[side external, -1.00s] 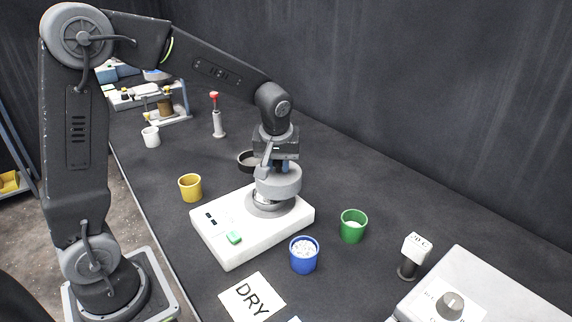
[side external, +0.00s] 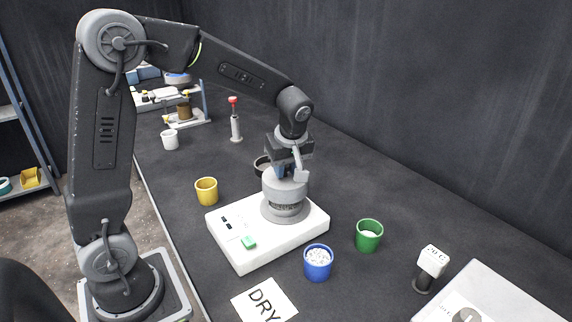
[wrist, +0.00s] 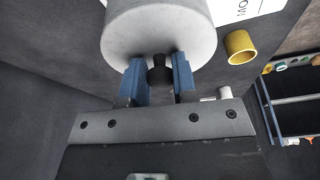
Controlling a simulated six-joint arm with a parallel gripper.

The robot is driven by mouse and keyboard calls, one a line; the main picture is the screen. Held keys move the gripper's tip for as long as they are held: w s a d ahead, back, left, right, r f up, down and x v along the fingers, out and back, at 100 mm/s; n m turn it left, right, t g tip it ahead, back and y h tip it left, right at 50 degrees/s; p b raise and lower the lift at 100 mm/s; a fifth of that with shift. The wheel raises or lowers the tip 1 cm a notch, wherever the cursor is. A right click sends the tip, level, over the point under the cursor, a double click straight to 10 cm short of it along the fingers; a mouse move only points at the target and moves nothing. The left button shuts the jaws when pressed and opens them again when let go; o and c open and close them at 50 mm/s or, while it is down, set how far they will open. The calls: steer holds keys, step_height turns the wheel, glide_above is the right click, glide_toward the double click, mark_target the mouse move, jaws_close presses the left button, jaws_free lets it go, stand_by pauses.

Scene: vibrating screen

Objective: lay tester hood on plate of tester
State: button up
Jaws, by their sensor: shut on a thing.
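The tester is a white box (side external: 238,258) with a green button and a round grey plate section (side external: 286,213) on top. The tester hood is a grey cylinder (side external: 283,188) with a black knob (wrist: 160,74). My gripper (side external: 285,172) is over the tester, its blue fingers shut on the knob. The hood looks roughly upright and centred over the plate section. A dark band shows between them, and I cannot tell whether they touch. In the wrist view the hood (wrist: 158,28) fills the top middle and hides the plate.
A yellow cup (side external: 206,191) stands left of the tester, a blue cup (side external: 318,263) with white grains in front, and a green cup (side external: 369,236) to the right. A DRY card (side external: 264,301) lies in front.

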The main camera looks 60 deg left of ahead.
mark_target(287, 178)
steer(key=shift+f, duration=2.05)
steer(key=shift+f, duration=0.6)
steer(key=o, duration=1)
steer(key=shift+o, duration=0.2)
steer(key=shift+r, duration=0.1)
steer(key=v, duration=1.3)
steer(key=shift+r, duration=0.3)
